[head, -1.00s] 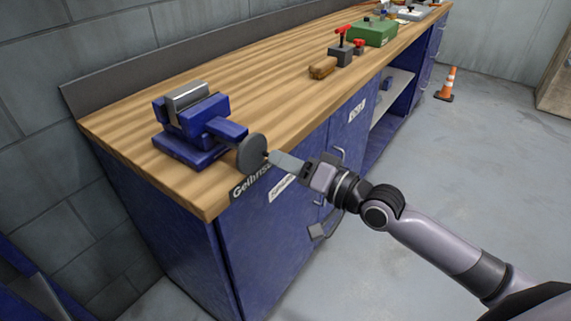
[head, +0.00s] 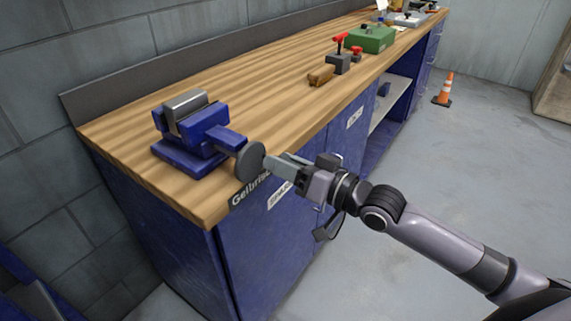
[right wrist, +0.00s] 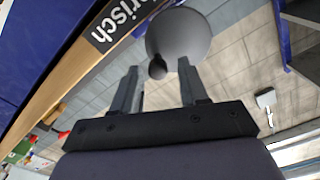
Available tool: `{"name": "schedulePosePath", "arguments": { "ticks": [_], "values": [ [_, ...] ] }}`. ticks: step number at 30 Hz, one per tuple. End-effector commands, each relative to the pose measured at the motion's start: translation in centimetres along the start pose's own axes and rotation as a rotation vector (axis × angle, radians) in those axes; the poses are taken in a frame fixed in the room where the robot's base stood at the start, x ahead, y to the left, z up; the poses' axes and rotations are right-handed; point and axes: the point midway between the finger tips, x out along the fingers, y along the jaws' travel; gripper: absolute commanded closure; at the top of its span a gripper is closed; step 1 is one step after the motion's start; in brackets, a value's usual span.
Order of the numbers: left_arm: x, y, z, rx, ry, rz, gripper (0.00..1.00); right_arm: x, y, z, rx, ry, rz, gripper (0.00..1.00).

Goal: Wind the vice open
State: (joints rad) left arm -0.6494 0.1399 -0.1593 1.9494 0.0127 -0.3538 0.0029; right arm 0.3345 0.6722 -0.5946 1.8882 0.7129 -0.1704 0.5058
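The blue vice (head: 190,130) with grey steel jaws (head: 185,104) stands on the near left end of the bench; the gap between its jaws is hard to make out. Its round grey handwheel (head: 249,161) faces out over the bench's front edge. In the right wrist view the wheel (right wrist: 180,35) shows with a small dark knob (right wrist: 157,68). My right gripper (head: 273,163) reaches the wheel from the right. In the right wrist view its fingers (right wrist: 158,75) are apart, with the knob between their tips and a gap on each side. My left gripper is not in view.
The wooden bench top (head: 265,85) is clear between the vice and a wooden-handled item (head: 320,75). A grey block with a red lever (head: 339,60) and a green box (head: 371,39) stand farther along. An orange cone (head: 443,90) stands on the floor at right.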

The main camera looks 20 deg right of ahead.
Motion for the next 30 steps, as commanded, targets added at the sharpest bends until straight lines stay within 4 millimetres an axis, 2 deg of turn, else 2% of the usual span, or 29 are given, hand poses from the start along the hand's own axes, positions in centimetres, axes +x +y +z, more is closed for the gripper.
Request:
{"name": "schedulePosePath", "arguments": {
  "ticks": [8,11,15,18,23,30],
  "values": [
    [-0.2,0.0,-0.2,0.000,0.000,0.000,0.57,0.0,0.0,0.0,0.024,-0.004,0.003,0.57],
    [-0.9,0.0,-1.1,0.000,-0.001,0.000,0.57,0.0,-0.1,-0.2,0.154,-0.005,0.004,0.57],
    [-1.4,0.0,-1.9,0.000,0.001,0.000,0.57,0.0,0.1,-0.1,0.417,-0.005,0.006,0.57],
    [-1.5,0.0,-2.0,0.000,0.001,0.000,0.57,0.0,0.2,0.1,0.548,-0.004,0.006,0.57],
    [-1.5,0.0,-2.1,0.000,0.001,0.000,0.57,0.0,0.3,0.1,0.648,-0.004,0.006,0.57],
    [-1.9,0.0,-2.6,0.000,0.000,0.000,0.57,0.0,0.3,0.1,1.059,-0.002,0.006,0.57]
  ]
}}
